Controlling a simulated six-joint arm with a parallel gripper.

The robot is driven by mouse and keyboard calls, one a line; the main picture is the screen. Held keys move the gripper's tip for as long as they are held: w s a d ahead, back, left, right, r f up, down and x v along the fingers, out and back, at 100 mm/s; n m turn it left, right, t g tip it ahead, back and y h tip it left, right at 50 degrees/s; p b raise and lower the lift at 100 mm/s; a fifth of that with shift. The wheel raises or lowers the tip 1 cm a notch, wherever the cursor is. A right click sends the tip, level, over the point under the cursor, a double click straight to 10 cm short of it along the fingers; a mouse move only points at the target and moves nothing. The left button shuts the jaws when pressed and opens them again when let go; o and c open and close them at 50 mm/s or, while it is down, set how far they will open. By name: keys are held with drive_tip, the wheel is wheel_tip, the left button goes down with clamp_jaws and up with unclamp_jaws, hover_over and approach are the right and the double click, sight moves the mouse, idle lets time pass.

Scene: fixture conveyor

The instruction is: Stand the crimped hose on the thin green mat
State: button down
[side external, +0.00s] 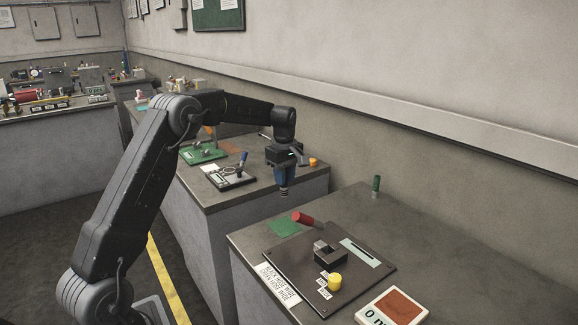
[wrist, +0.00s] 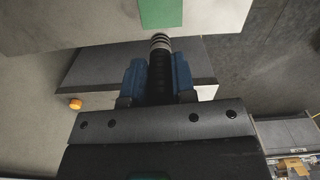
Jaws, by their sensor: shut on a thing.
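My gripper (side external: 287,178) is in the air over the gap between the two benches, left of and above the near bench. In the wrist view its blue fingers (wrist: 158,65) are shut on the crimped hose (wrist: 161,73), a dark rod with a banded silver end (wrist: 160,41) pointing away from the gripper. In the side view the hose is mostly hidden by the fingers. The thin green mat (side external: 285,228) lies bare at the near bench's far left corner; it also shows at the top of the wrist view (wrist: 160,12).
A red cylinder (side external: 304,219) lies tilted beside the mat. A dark plate (side external: 287,261) holds a black block (side external: 330,253) and a yellow cylinder (side external: 334,282). A green cylinder (side external: 376,186) stands at the back. The bench between is clear. A display box (side external: 392,307) sits in front.

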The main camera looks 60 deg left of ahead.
sight(285, 196)
drive_tip(key=shift+f, duration=1.8)
drive_tip(key=shift+f, duration=3.35)
drive_tip(key=shift+f, duration=0.65)
drive_tip(key=c, duration=0.9)
unclamp_jaws()
drive_tip(key=shift+o, duration=0.2)
drive_tip(key=shift+r, duration=0.1)
wheel_tip(285, 196, up, 14)
drive_tip(key=shift+f, duration=0.15)
